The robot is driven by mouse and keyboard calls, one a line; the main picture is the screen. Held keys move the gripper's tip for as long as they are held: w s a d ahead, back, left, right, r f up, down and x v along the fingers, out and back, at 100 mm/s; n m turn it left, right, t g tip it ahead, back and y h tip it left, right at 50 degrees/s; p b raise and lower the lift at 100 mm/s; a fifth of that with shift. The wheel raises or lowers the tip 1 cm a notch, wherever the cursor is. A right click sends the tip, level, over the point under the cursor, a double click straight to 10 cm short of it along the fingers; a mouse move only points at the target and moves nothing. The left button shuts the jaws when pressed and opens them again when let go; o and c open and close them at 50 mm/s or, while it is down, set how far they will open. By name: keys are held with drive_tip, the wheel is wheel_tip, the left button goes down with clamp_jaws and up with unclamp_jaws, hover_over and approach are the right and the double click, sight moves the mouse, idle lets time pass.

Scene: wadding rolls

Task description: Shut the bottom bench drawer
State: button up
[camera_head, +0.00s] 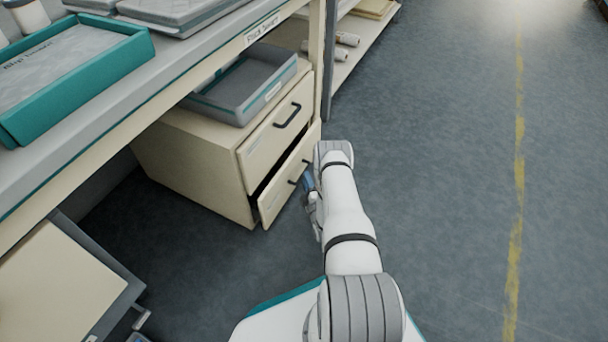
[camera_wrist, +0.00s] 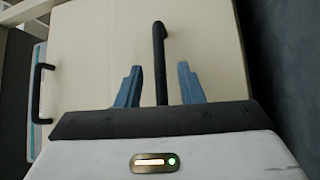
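The cream bench drawer unit stands under the workbench. Its bottom drawer (camera_head: 279,194) is slightly open, with a dark gap above its front. The black handle of the bottom drawer (camera_wrist: 160,45) runs between the two blue fingers of my gripper (camera_wrist: 159,70) in the wrist view. The fingers are apart, with a gap on each side of the handle. My gripper (camera_head: 309,184) is close to the drawer front in the head view, partly hidden by my arm. The top drawer (camera_head: 277,130) is shut; its handle (camera_wrist: 38,93) shows at the left of the wrist view.
A grey tray (camera_head: 240,85) sits on top of the drawer unit. The workbench (camera_head: 150,85) above carries a teal tray (camera_head: 75,70) and other trays. A cream-topped item (camera_head: 65,285) stands at lower left. Open floor (camera_head: 450,150) lies to the right.

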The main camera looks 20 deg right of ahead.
drive_tip(key=shift+w+d+r+b, duration=0.15)
drive_tip(key=shift+w+b, duration=0.15)
drive_tip(key=shift+w, duration=0.7)
drive_tip(key=shift+w+d+r+b, duration=0.1)
drive_tip(key=shift+w+b, duration=0.15)
drive_tip(key=shift+w, duration=0.7)
clamp_jaws()
